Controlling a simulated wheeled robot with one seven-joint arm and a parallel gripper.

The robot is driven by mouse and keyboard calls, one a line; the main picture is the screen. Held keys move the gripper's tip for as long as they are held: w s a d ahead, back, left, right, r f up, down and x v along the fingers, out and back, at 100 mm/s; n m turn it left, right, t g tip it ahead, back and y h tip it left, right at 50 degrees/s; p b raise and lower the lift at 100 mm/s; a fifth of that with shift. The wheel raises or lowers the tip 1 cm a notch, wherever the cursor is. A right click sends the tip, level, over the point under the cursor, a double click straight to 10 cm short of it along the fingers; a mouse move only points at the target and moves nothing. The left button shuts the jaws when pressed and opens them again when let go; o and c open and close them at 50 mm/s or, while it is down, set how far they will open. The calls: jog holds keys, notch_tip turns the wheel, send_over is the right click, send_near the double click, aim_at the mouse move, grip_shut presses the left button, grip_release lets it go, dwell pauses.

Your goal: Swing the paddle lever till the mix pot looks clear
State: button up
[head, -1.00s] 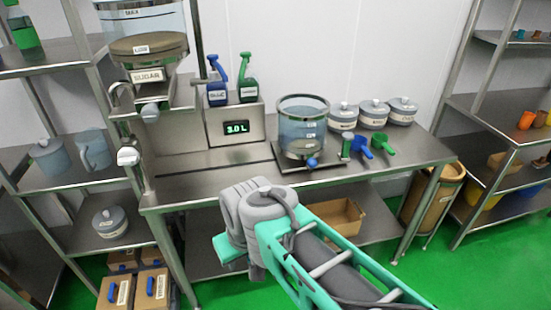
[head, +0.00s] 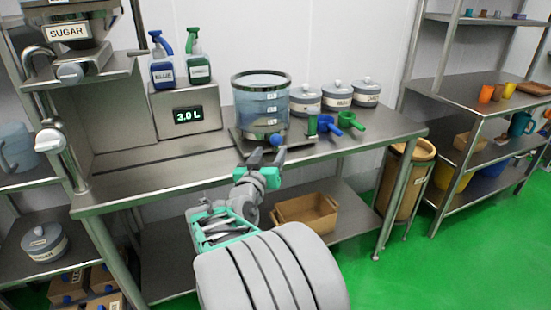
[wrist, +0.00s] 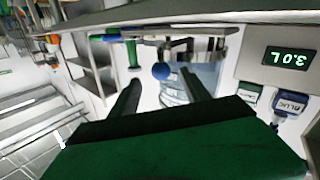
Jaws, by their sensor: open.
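The mix pot (head: 263,103) is a clear, dark-rimmed vessel on a steel base on the bench. It holds bluish liquid; I cannot tell how clear it is at the bottom. A blue ball knob (head: 276,139) sits low at the pot's front, and a green upright grip (head: 312,125) stands just right of the pot. I cannot tell which belongs to the paddle lever. My gripper (head: 267,156) is open and empty, just in front of the blue knob. In the upside-down wrist view the blue knob (wrist: 161,71) shows between the fingertips, apparently beyond them.
A display (head: 188,115) reads 3.0 L, left of the pot, with blue and green spray bottles (head: 162,72) above it. Blue and green scoops (head: 350,121) and several lidded jars (head: 338,94) stand right and behind. The bench front (head: 160,178) is clear.

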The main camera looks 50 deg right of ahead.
aim_at(274, 143)
jog(key=x, duration=0.7)
jog(key=shift+w+d+r+p, duration=0.1)
jog(key=shift+d+r+p, duration=0.1)
jog(key=shift+p, duration=0.1)
jog(key=shift+c, duration=0.3)
grip_shut()
dwell(0.6)
